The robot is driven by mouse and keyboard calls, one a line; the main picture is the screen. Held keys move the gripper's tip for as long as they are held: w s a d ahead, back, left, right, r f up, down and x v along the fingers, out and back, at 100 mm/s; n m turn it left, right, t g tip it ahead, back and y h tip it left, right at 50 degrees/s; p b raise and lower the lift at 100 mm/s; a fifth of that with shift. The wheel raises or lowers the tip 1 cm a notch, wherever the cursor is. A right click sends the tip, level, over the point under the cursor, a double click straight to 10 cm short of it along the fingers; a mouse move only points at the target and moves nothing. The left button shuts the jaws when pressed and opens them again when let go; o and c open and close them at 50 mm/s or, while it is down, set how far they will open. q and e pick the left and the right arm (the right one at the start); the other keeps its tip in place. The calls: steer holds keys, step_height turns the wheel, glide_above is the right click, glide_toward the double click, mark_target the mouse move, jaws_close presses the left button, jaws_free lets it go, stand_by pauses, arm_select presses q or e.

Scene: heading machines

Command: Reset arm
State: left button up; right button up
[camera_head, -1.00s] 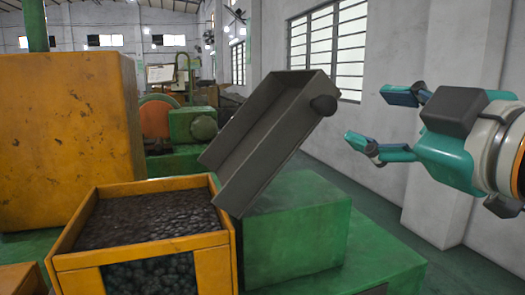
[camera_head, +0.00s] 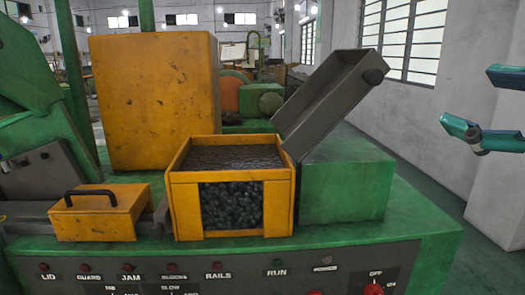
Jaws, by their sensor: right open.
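My right gripper (camera_head: 480,108) is at the right edge of the head view, partly cut off by the frame. Its teal fingers are spread apart with nothing between them. It hangs in the air to the right of the machine, clear of the grey tilted chute (camera_head: 335,100) and the green block (camera_head: 346,183). My left gripper is not in view.
An orange bin (camera_head: 182,205) full of dark pieces stands on the green machine (camera_head: 420,222). An orange drawer-like box with a black handle (camera_head: 95,218) sits to its left. A labelled control panel (camera_head: 215,268) with a red knob runs along the front. A large orange cabinet (camera_head: 155,100) stands behind.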

steer(key=w+f+g+h, duration=0.2)
steer(key=w+f+g, duration=0.1)
steer(key=w+f, duration=0.55)
steer(key=w+f+g+h, duration=0.2)
steer(key=w+f, duration=0.3)
steer(key=f, duration=0.6)
step_height(320, 180, down, 25)
steer(key=w+a+g+y, duration=0.1)
steer(key=w+a+g, duration=0.1)
steer(key=g, duration=0.4)
steer(key=s+a+f+m+g+y, duration=0.1)
steer(key=s+f+g, duration=0.3)
steer(key=f, duration=0.7)
steer(key=s+a+f+m+g+y, duration=0.15)
steer(key=s+f, duration=0.45)
steer(key=f, duration=0.6)
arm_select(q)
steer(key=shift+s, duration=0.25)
arm_select(e)
steer(key=s+a+f+m+y, duration=0.1)
steer(key=s+a+f+m, duration=0.1)
steer(key=s+f+m, duration=0.3)
steer(key=s+a+f+m+y, duration=0.2)
steer(key=s+f+m, duration=0.3)
steer(key=s, duration=0.3)
steer(key=shift+s+a+f+g, duration=0.3)
steer(key=shift+a+f+g, duration=0.15)
steer(key=shift+a+f, duration=0.4)
